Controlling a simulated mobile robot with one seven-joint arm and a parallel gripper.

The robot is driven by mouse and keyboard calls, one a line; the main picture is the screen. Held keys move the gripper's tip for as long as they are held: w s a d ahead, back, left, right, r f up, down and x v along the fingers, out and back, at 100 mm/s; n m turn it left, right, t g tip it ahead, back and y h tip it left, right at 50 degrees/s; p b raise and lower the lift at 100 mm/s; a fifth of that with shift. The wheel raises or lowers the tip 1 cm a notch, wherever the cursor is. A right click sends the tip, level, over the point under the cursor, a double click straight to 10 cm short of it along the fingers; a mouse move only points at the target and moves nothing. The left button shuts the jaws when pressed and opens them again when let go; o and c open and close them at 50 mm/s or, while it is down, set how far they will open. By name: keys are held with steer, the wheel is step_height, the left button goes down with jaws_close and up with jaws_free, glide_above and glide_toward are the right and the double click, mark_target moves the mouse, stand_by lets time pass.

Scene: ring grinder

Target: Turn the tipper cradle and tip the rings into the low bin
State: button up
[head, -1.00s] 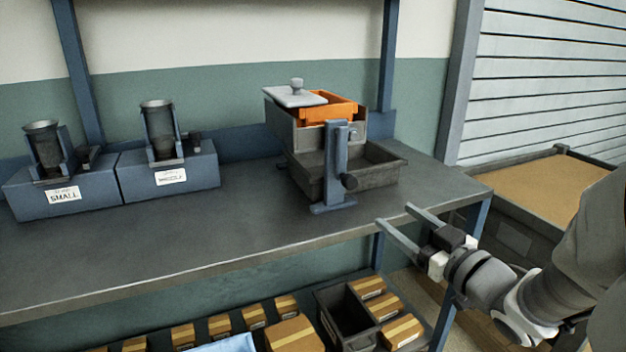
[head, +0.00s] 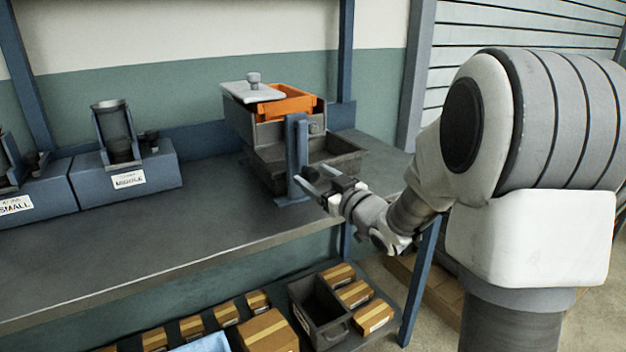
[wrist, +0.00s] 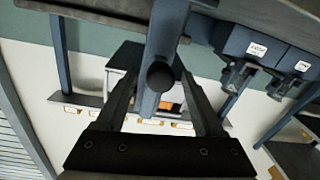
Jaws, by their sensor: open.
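The tipper cradle (head: 270,134) is a grey box on a blue post (head: 296,150) on the bench, seemingly level. An orange insert (head: 296,101) shows in its top beside a pale lid with a knob (head: 253,91). The low bin (head: 345,153) is a dark open tray beneath it. No rings can be made out. My gripper (head: 309,176) is open at the front of the post. In the wrist view the dark round knob (wrist: 160,76) on the post lies between the fingers of my gripper (wrist: 158,84), with gaps either side; contact is not visible.
Blue blocks labelled SMALL (head: 20,204) and MIDDLE (head: 128,180) stand left on the bench (head: 170,235). The bench in front of them is clear. Cartons (head: 268,332) and a dark crate (head: 318,325) fill the shelf below. My arm covers the right side.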

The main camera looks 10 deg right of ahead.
steer(key=shift+w+a, duration=0.2)
steer(key=shift+w, duration=0.25)
jaws_close()
stand_by(1.2)
